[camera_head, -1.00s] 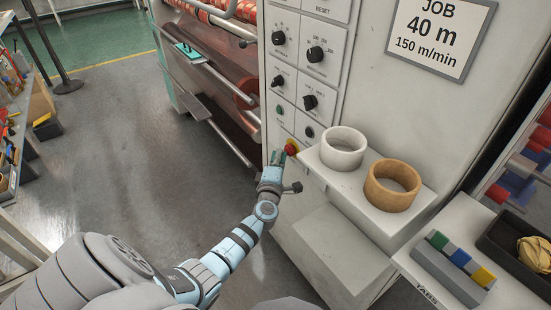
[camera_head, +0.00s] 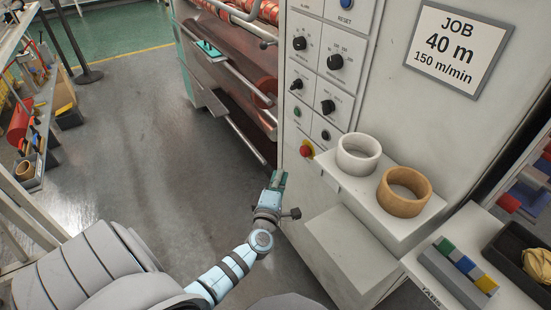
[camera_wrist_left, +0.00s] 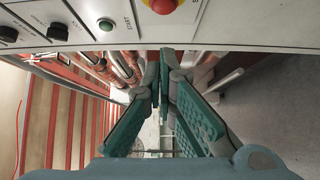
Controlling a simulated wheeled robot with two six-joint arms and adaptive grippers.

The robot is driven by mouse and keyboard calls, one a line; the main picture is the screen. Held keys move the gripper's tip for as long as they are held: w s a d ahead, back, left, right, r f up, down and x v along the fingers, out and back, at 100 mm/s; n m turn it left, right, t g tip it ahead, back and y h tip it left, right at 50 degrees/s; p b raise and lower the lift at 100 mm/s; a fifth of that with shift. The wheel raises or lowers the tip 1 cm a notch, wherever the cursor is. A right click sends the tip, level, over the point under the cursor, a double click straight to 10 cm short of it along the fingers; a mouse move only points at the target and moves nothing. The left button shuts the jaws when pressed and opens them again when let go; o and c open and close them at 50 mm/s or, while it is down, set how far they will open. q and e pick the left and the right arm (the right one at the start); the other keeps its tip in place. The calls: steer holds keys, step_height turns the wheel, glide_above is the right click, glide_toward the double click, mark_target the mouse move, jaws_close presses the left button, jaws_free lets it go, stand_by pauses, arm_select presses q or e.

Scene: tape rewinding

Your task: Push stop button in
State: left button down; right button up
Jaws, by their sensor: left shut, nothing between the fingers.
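The red stop button (camera_head: 307,149) on its yellow base sits low on the grey machine's control panel (camera_head: 321,72). It also shows at the top edge of the left wrist view (camera_wrist_left: 163,5), partly cut off. My left gripper (camera_head: 279,178) is shut and empty, in front of the panel, below and left of the button and apart from it. In the left wrist view its teal fingers (camera_wrist_left: 164,82) meet below the panel's lower edge. My right gripper is not in view.
A shelf beside the button holds a white ring (camera_head: 358,155) and a brown ring (camera_head: 404,190). A green start button (camera_wrist_left: 106,23) sits left of the stop button. Rollers and bars stand left of the panel. The floor left of my arm is clear.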

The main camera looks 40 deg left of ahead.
arm_select(q)
steer(key=v, duration=0.3)
steer(key=shift+f, duration=0.1)
stand_by(0.4)
steer(key=s+d+f+m+g+h, duration=0.1)
steer(key=d+f+m+h, duration=0.2)
steer(key=f+m, duration=0.3)
steer(key=s+d+f+m+g+h, duration=0.1)
steer(key=d+f+m+h, duration=0.2)
steer(key=f+m, duration=0.3)
steer(key=s+d+f+m+g+h, duration=0.25)
steer(key=s+f+m+g, duration=0.3)
steer(key=s+f, duration=0.8)
steer(key=s+f+m+g+p, duration=0.1)
steer(key=s+f+m+g, duration=0.2)
steer(key=s, duration=0.9)
steer(key=s+d+f+m+g+y, duration=0.1)
steer(key=s+f+m+g, duration=0.2)
steer(key=s+f, duration=0.5)
steer(key=s+g, duration=0.1)
steer(key=s, duration=0.4)
steer(key=shift+s+p, duration=0.15)
steer(key=shift+p, duration=0.25)
